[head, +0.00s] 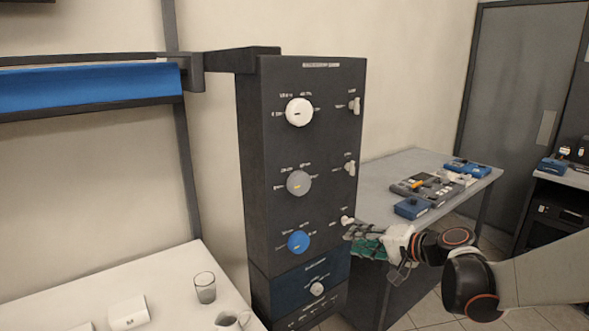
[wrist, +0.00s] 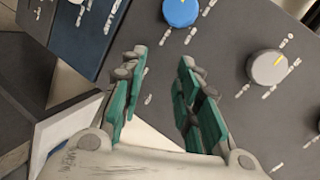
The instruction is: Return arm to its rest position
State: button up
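My gripper (head: 358,238) is at the lower right of the dark control panel (head: 255,140) in the head view, its fingertips close to the lowest switch (head: 347,221). In the wrist view, the green-padded fingers of my gripper (wrist: 163,58) stand apart with nothing held between them. The panel face lies beyond them, with the blue knob (wrist: 181,11) and the grey knob (wrist: 268,67). I cannot tell whether a fingertip touches the panel. My arm reaches in from the right of the head view.
A grey table (head: 390,165) with blue and grey boxes stands behind my gripper. A white table (head: 60,300) with a glass (head: 204,288) and a pitcher (head: 232,320) is at left. A shelf (head: 560,215) stands at far right.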

jog(key=s+a+r+n+g+h+p, duration=0.1)
jog(key=s+r+n+g+h, duration=0.1)
jog(key=s, duration=0.6)
jog(key=s+a+r+n+g+h+p, duration=0.2)
jog(key=s+r+n+h, duration=0.1)
jog(key=s, duration=0.6)
jog(key=s+d+f+h+b, duration=0.2)
jog(key=s+f, duration=0.2)
jog(key=s, duration=0.2)
jog(key=s+d+f+n+t+h+b, duration=0.1)
jog(key=s+d+f+h+b, duration=0.1)
jog(key=s, duration=0.5)
notch_tip(320, 180, down, 2)
jog(key=shift+s+d+n+b, duration=0.25)
jog(key=shift+d+b, duration=0.2)
jog(key=shift+b, duration=0.35)
